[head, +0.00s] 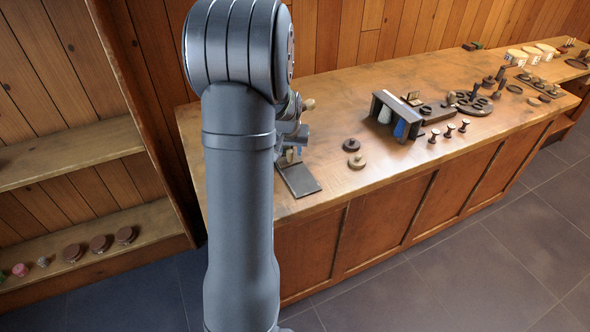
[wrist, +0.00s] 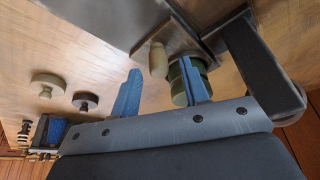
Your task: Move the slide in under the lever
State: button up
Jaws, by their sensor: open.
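My gripper (wrist: 163,84) is open, with its two blue fingers apart. A pale wooden knob (wrist: 158,60) stands between and just beyond the fingertips in the wrist view, on what looks like the slide, a dark metal plate (wrist: 178,36). A green cylinder (wrist: 198,70) is beside the knob, partly behind the right finger; I cannot tell if they touch. A dark angled bar (wrist: 262,70) rises at the right; whether it is the lever is unclear. In the head view a flat grey plate (head: 300,181) lies by my arm, which hides most of the fixture. A tan knob (head: 308,104) shows behind it.
Two round spools, one dark (head: 351,145) and one tan (head: 357,161), stand on the bench (head: 330,190) to the right. A dark rack (head: 397,116) with a blue part is farther right, with several small pegs beside it. Bare bench lies between plate and spools.

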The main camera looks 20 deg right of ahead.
jog(key=shift+r, duration=2.4)
grip_shut()
jog(key=shift+r, duration=1.95)
jog(key=c, duration=0.9)
grip_release()
